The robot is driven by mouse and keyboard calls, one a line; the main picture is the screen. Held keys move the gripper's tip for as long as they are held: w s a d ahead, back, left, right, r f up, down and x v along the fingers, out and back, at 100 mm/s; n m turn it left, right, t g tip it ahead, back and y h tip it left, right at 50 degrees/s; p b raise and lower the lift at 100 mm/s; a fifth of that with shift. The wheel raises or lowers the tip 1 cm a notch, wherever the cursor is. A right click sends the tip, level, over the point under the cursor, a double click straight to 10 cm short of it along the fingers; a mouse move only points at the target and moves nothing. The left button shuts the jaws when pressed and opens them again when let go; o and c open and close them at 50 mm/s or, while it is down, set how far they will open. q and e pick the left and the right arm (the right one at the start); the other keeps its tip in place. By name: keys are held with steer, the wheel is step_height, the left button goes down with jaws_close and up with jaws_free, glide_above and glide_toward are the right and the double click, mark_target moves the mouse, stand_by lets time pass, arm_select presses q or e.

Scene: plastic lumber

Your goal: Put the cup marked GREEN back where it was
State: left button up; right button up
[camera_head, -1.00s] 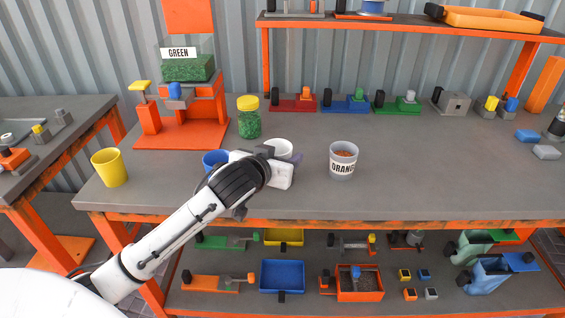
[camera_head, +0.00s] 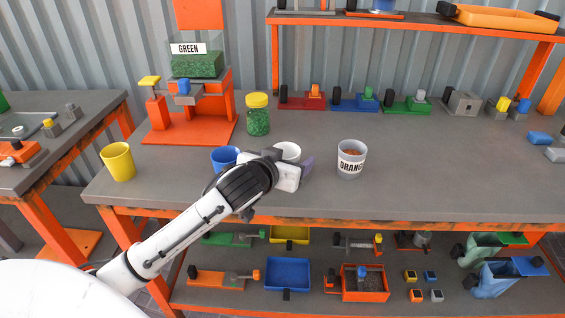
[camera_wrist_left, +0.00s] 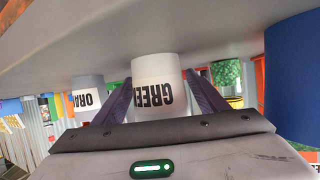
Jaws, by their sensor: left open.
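The white cup marked GREEN (camera_wrist_left: 158,82) stands on the grey table, shown upside down in the left wrist view. In the head view the cup (camera_head: 288,150) is partly hidden behind my left gripper (camera_head: 300,167). In the left wrist view my left gripper (camera_wrist_left: 160,100) is open, with one dark finger on each side of the cup; I cannot tell whether they touch it. The green dispenser (camera_head: 197,64), labelled GREEN, stands on an orange stand (camera_head: 190,128) at the back left. My right gripper is not in view.
The cup marked ORANGE (camera_head: 351,160) stands right of my gripper, and a blue cup (camera_head: 224,157) stands to its left. A yellow cup (camera_head: 118,162) is near the left edge. A yellow-lidded green jar (camera_head: 257,115) stands behind. The table's right front is clear.

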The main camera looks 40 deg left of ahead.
arm_select(q)
steer(key=v, duration=1.1)
steer(key=shift+s+p, duration=0.25)
steer(key=shift+p, duration=0.1)
